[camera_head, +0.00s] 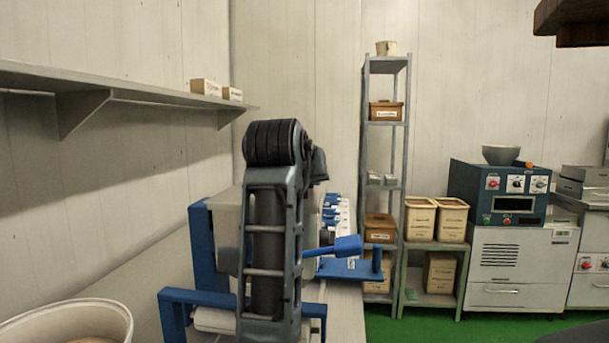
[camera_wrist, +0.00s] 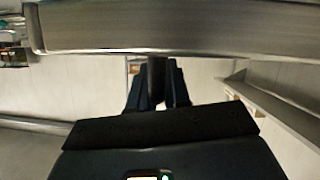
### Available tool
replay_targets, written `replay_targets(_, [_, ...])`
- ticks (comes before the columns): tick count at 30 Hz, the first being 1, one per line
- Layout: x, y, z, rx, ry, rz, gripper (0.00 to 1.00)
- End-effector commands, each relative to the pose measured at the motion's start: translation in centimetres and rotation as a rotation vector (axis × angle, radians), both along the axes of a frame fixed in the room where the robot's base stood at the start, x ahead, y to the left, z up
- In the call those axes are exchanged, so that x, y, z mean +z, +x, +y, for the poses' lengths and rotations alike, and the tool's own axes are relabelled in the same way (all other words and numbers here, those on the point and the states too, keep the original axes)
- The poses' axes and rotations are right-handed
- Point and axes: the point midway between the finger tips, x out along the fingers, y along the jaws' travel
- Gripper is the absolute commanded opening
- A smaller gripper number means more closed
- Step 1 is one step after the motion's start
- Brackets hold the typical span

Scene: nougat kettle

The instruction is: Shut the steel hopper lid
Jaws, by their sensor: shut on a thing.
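In the wrist view, a broad steel panel, which looks like the hopper lid (camera_wrist: 190,28), spans the top of the picture. A dark upright post, apparently its handle (camera_wrist: 157,78), comes down from its edge. My gripper (camera_wrist: 158,90) has its two dark fingers closed on either side of this post, just below the panel. In the head view, the machine with blue frame parts (camera_head: 203,250) and a grey body (camera_head: 228,222) stands behind my arm, which hides my gripper and most of the machine's middle. How far the lid stands open cannot be told.
A wall shelf (camera_head: 150,91) with small boxes runs along the left. A round tub (camera_head: 120,312) is at the lower left. A blue-handled part (camera_head: 345,246) juts out right of my arm. A rack (camera_head: 385,150) and a blue control unit (camera_head: 478,207) stand farther back right.

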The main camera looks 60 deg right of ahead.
Motion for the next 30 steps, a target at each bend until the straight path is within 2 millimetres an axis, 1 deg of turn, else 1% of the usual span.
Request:
replay_targets(4, [-0.38, -0.05, 0.02, 0.0, 0.006, -0.02, 0.0])
replay_targets(16, [-0.62, -0.09, -0.01, 0.0, 0.011, -0.019, 0.0])
replay_targets(17, [-0.62, -0.09, -0.01, 0.0, 0.012, -0.019, 0.19])
replay_targets(22, [-0.57, -0.08, -0.02, 0.0, 0.01, -0.02, 0.35])
replay_targets(23, [-0.56, -0.07, -0.01, 0.0, 0.01, -0.02, 0.38])
replay_targets(30, [-0.49, -0.03, 0.0, 0.001, 0.009, -0.021, 0.38])
